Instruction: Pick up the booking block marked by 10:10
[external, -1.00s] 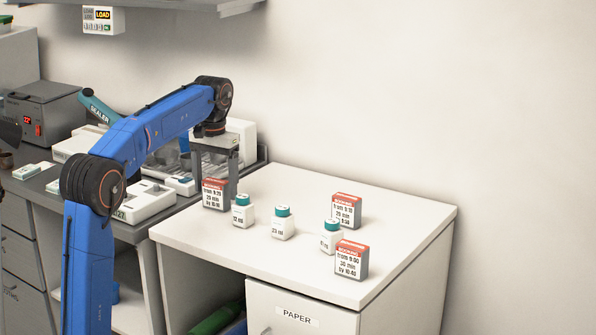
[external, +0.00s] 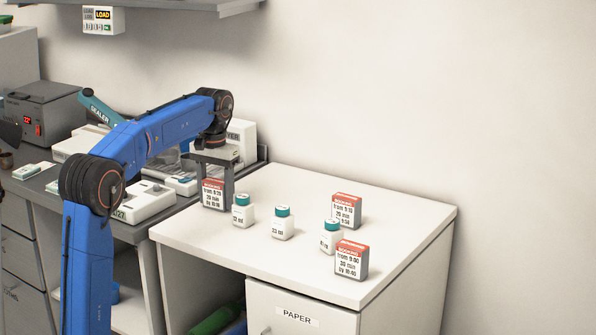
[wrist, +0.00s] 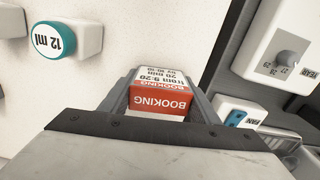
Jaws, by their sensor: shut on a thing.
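The wrist view shows the block (wrist: 160,103) between both fingers. Two other booking blocks stand to the right: one from 9:10 (external: 346,210) at the back, and one from 9:00, by 10:40 (external: 351,260) near the front edge.
Three white bottles with teal caps (external: 243,210) (external: 282,223) (external: 329,237) stand among the blocks; the left one is close beside the held block. Devices crowd the grey counter (external: 130,232) at left. The cabinet top's back middle is clear.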

